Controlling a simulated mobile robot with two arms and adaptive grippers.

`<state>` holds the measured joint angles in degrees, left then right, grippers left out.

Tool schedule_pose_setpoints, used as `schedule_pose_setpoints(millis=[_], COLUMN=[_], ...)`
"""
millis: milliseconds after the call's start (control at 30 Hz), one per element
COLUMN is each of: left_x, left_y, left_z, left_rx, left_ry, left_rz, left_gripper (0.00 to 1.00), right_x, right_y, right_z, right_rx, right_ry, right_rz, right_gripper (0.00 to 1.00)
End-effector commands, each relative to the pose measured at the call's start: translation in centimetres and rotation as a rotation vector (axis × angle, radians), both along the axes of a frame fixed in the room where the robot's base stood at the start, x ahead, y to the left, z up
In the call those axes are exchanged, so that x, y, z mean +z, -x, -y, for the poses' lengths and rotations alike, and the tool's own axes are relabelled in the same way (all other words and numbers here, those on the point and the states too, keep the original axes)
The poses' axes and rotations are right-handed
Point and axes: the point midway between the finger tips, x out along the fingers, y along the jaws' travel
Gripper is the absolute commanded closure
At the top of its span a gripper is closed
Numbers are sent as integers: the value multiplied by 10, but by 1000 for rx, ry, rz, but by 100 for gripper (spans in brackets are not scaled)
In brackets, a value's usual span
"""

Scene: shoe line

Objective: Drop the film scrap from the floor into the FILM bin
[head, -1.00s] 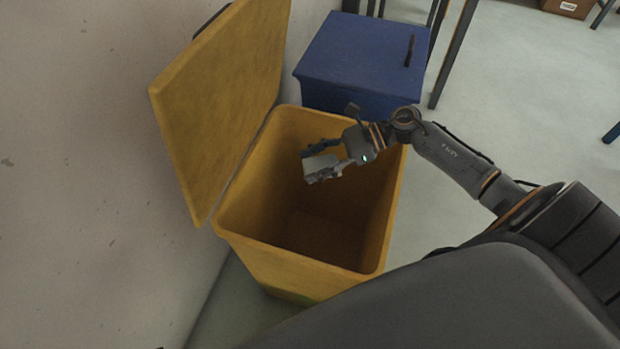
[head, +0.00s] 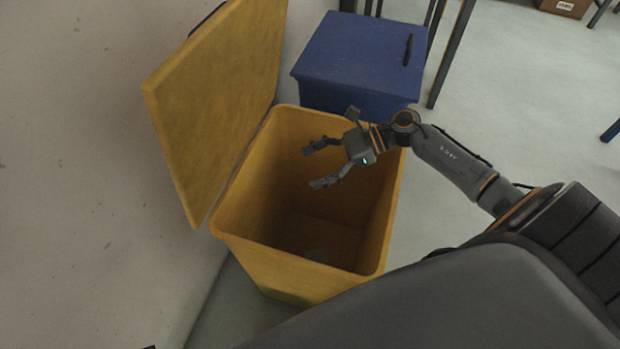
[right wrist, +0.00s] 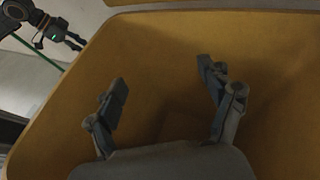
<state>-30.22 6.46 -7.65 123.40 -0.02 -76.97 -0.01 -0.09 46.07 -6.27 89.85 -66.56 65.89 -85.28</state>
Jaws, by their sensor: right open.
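The yellow bin (head: 275,262) stands against the wall with its lid (head: 215,110) tipped up; no FILM label is readable. My right gripper (head: 313,167) is open and empty over the bin's mouth, its fingers spread apart. In the right wrist view my open right gripper (right wrist: 163,76) points into the bin, and the scrap cannot be made out. Another gripper, my left (right wrist: 68,38), shows small at the upper left, outside the bin.
A blue bin (head: 350,60) with a closed lid and a dark slot or handle stands just behind the yellow one. Dark table legs (head: 452,55) rise behind it. A cardboard box (head: 566,7) is at the far right.

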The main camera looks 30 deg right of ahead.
Motion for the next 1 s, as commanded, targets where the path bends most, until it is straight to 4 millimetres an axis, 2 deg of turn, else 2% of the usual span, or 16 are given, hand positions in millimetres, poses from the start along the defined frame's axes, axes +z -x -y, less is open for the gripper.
schedule_pose_setpoints(millis=[133, 267, 700, 833, 1000], left_x=[1, 1, 1, 1, 1], left_y=[5, 5, 4, 4, 4], left_z=[0, 0, 0, 0, 0], left_rx=[0, 0, 0, 0, 0], left_ry=[1, 1, 1, 1, 1], left_rz=[2, 3, 3, 3, 3], left_gripper=[60, 60, 60, 60, 60], right_x=[1, 5, 38, 44, 46], right_y=[1, 6, 35, 39, 41], right_z=[2, 15, 89, 100, 104], right_rx=[-1, -2, -5, -4, -4], right_ry=[1, 3, 2, 0, 0], right_rz=[0, -3, -2, -2, 0], right_gripper=[19, 19, 19, 19, 19])
